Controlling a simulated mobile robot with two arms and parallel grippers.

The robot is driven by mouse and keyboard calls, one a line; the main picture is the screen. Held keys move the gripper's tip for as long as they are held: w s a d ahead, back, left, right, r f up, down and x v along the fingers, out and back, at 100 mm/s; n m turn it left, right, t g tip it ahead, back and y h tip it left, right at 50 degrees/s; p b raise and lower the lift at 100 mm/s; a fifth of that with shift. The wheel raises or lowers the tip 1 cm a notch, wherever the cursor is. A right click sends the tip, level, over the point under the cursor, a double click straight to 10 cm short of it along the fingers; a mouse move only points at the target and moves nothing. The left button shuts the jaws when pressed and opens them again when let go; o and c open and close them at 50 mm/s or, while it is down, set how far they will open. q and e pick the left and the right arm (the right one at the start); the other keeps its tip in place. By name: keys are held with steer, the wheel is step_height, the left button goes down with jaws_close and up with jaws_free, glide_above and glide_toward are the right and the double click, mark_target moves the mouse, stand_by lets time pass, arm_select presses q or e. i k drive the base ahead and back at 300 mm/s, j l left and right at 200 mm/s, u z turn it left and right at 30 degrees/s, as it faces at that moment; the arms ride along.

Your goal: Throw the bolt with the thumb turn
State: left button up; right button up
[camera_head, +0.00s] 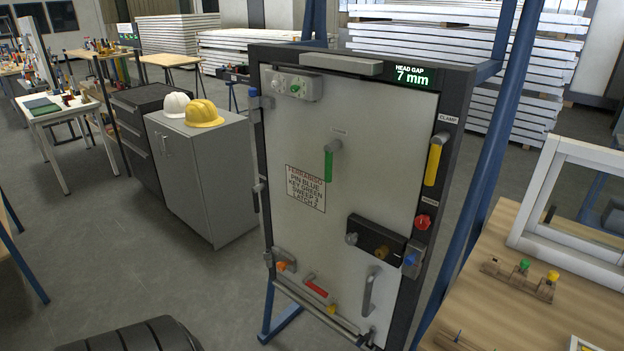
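A pale door panel (350,130) stands in a dark upright frame (460,95). A black lock case (367,232) sits on its right side, below the middle. The case carries a brass-coloured knob (381,253), which looks like the thumb turn, and a silver knob (351,238) to its left. A grey block with a blue knob (410,260) is on the frame, just right of the case. I cannot tell whether a bolt bridges the two. Neither of my grippers is in view.
The door also carries a green handle (328,164), a sign (306,188), a red handle (315,287) and a grey pull handle (370,291). A yellow clamp handle (433,164) and red knob (422,222) are on the frame. A wooden table (500,315) stands at right.

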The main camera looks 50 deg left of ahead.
mark_target(351, 239)
steer(key=u, duration=1.5)
